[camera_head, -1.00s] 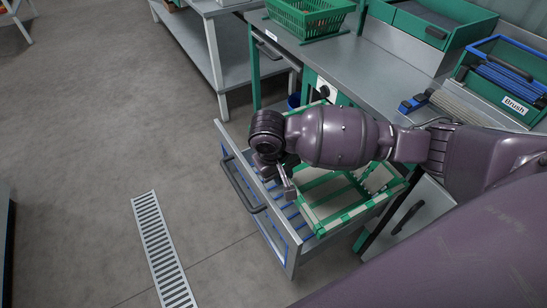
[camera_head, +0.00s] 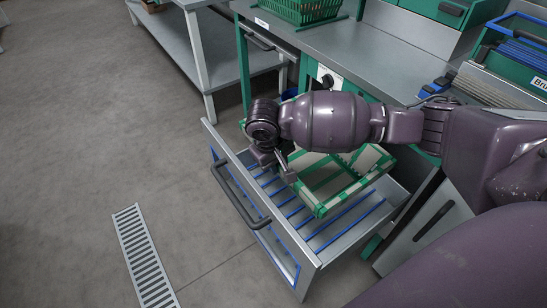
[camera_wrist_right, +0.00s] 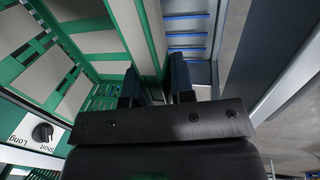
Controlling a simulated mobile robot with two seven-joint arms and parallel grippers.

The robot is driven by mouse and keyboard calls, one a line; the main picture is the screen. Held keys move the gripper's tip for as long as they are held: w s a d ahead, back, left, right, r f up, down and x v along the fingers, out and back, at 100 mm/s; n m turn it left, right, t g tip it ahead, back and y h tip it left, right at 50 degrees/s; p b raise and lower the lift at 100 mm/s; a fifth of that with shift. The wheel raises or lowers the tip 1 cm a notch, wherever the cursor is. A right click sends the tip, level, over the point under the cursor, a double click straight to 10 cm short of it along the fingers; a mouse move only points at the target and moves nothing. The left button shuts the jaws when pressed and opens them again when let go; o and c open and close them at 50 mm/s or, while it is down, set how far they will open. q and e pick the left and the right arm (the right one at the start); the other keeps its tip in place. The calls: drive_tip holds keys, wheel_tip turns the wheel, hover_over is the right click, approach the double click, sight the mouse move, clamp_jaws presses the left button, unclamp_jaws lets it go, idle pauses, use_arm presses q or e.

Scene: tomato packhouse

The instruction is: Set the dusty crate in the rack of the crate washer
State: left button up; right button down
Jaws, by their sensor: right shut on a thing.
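The dusty crate (camera_head: 357,184), green with beige-coated panels, is over the pulled-out rack (camera_head: 345,236) of the crate washer, a grey drawer with blue rails. It sits toward the rack's back, partly hidden behind my right arm. I cannot tell whether it touches the rails. My right gripper (camera_head: 283,170) is shut on the crate's left wall. In the right wrist view, my right gripper (camera_wrist_right: 155,88) has a finger on each side of the crate wall (camera_wrist_right: 152,35). Blue rails (camera_wrist_right: 186,40) show beside it. My left gripper is out of view.
The washer's dial (camera_head: 327,80) is behind my right arm. A steel counter (camera_head: 355,62) holds a green basket (camera_head: 305,10) and a brush bin at the right. A grey table (camera_head: 205,50) stands at the back left. Open floor with a drain grate (camera_head: 146,258) lies left of the rack.

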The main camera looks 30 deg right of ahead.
drive_tip(key=shift+f, duration=0.65)
use_arm(q)
drive_tip(key=b, duration=0.1)
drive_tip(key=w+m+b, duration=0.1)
drive_tip(key=b, duration=0.1)
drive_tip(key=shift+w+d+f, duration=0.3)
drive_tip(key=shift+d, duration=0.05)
use_arm(e)
drive_tip(key=a+x, duration=0.2)
drive_tip(key=x, duration=0.9)
drive_tip(key=shift+f, duration=0.5)
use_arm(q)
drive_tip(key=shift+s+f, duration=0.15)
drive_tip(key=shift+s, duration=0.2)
use_arm(e)
drive_tip(key=shift+s+a, duration=0.1)
drive_tip(key=shift+a, duration=0.05)
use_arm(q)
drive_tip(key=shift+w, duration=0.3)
use_arm(e)
drive_tip(key=shift+f, duration=0.35)
